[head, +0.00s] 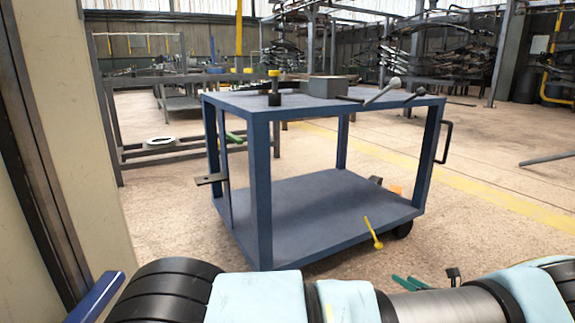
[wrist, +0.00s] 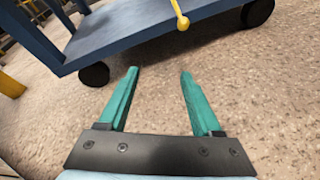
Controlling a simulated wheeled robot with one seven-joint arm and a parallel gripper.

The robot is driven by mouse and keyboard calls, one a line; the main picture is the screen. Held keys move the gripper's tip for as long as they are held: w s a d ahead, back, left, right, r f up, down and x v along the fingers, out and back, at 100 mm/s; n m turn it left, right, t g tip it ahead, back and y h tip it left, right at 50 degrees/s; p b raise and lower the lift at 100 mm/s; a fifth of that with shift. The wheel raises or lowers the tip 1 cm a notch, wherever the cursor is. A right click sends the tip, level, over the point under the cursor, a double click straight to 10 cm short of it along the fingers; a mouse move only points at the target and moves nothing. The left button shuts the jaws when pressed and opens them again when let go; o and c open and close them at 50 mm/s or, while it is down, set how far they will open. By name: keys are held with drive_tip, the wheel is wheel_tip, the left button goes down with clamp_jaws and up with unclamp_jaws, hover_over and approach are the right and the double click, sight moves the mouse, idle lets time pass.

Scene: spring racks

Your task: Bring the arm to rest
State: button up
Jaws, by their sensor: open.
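My gripper (wrist: 158,73) has two green fingers, set wide apart with nothing between them. In the wrist view they point over bare floor, in front of the blue cart (wrist: 130,32). In the head view, the green fingers show low at the right, beside my pale blue and black arm, which lies across the bottom of the picture. The blue cart (head: 259,190) stands ahead, apart from the fingers.
On the cart top are a yellow-capped black tool (head: 274,88), a grey box (head: 328,88) and a grey rod (head: 382,92). A yellow rod (head: 372,230) shows at the lower shelf's front edge. A pale wall (head: 75,130) is close at left. Floor at right is mostly clear.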

drive_tip(key=w+a+r+n+g+y+p, duration=0.1)
drive_tip(key=w+a+r+n+g, duration=0.1)
drive_tip(key=a+r+n+g, duration=0.75)
drive_tip(key=w+a+r+n+g+y+p, duration=0.1)
drive_tip(key=w+a+r+n+p, duration=0.15)
drive_tip(key=a+n, duration=0.75)
drive_tip(key=s+a+r+n+g+h+p, duration=0.15)
drive_tip(key=s+a+r+n+h, duration=0.25)
drive_tip(key=s+a+r+n, duration=0.6)
drive_tip(key=s+a+r+n+h+p, duration=0.25)
drive_tip(key=s+a+r+n, duration=0.4)
drive_tip(key=a+r, duration=0.55)
wheel_tip(320, 180, up, 38)
drive_tip(key=s+p, duration=0.1)
drive_tip(key=p, duration=3.6)
drive_tip(key=shift+a+f+m+h+p, duration=0.25)
drive_tip(key=shift+a+m+h+p, duration=0.1)
drive_tip(key=shift+a+m+h, duration=0.1)
